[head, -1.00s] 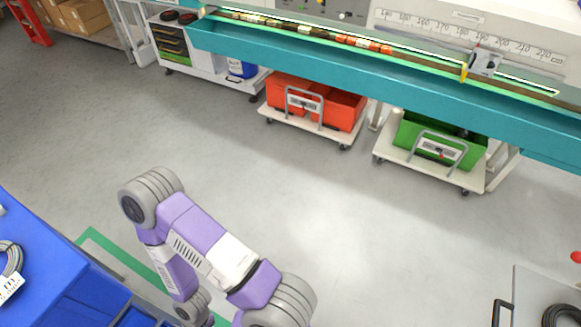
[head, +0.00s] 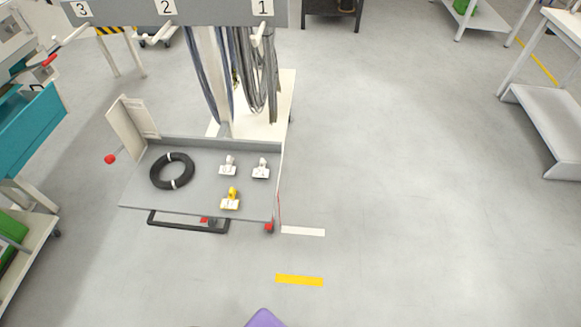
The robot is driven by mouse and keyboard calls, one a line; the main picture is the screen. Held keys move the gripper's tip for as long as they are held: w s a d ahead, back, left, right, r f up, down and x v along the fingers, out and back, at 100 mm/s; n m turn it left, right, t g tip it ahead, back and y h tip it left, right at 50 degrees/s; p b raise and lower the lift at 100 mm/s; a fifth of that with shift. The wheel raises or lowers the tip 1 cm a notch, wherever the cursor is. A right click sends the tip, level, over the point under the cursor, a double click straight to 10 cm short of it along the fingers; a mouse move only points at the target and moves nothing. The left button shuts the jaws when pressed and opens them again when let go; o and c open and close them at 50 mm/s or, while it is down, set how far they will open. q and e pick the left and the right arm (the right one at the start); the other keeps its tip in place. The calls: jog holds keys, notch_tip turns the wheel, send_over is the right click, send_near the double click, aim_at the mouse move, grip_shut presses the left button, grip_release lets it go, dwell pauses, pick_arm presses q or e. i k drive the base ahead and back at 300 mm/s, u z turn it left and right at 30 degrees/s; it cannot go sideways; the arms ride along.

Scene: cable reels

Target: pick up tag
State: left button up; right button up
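Three small tags lie on the grey cart shelf (head: 190,203) in the head view. One is a white tag (head: 228,168), with another white tag (head: 261,170) to its right. A yellow-topped tag (head: 231,199) lies nearer the shelf's front edge. The print on them is too small to read. Neither gripper is in view. Only a purple piece of my own arm shows at the bottom edge.
A black cable coil (head: 172,171) lies on the shelf's left part. Grey cables (head: 255,75) hang from numbered hooks above. A black handle (head: 187,225) juts from the cart's front. The floor (head: 400,200) to the right is clear, up to a white rack (head: 550,130).

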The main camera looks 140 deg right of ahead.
aim_at(261, 172)
jog(key=z, duration=4.25)
